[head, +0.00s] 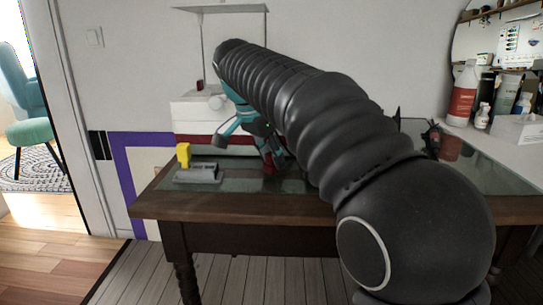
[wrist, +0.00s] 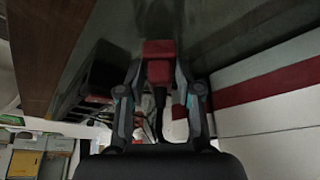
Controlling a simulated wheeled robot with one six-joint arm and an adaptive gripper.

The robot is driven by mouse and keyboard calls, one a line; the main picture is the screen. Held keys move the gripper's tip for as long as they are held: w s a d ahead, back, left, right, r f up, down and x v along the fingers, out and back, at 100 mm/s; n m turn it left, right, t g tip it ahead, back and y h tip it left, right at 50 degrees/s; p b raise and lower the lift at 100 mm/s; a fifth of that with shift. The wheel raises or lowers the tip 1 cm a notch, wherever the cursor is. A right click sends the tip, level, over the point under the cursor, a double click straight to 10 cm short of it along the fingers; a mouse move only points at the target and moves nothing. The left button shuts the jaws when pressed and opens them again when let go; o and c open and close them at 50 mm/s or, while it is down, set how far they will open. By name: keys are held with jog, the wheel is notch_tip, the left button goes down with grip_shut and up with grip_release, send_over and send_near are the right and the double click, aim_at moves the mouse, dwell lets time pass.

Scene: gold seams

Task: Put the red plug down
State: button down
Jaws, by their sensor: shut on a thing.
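The red plug (wrist: 159,50) is between the two fingers of my gripper (wrist: 159,76) in the wrist view, its red body at the fingertips and a dark part trailing back between them. In the head view my gripper (head: 268,154), with teal parts, is low over the glass-topped table (head: 240,205), partly behind my arm. A small red patch of the plug (head: 270,165) shows at the fingertips there. The gripper is shut on the plug. Whether the plug touches the table I cannot tell.
A red-and-white bottle (head: 463,95) stands at the right. Some glass between block and gripper is clear.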

jog(key=shift+f+b, duration=0.3)
jog(key=shift+f, duration=0.25)
jog(key=c, duration=0.8)
grip_release()
jog(key=shift+r, duration=0.35)
jog(key=p+v, duration=0.4)
jog(key=v, duration=0.8)
jog(key=shift+r, duration=0.25)
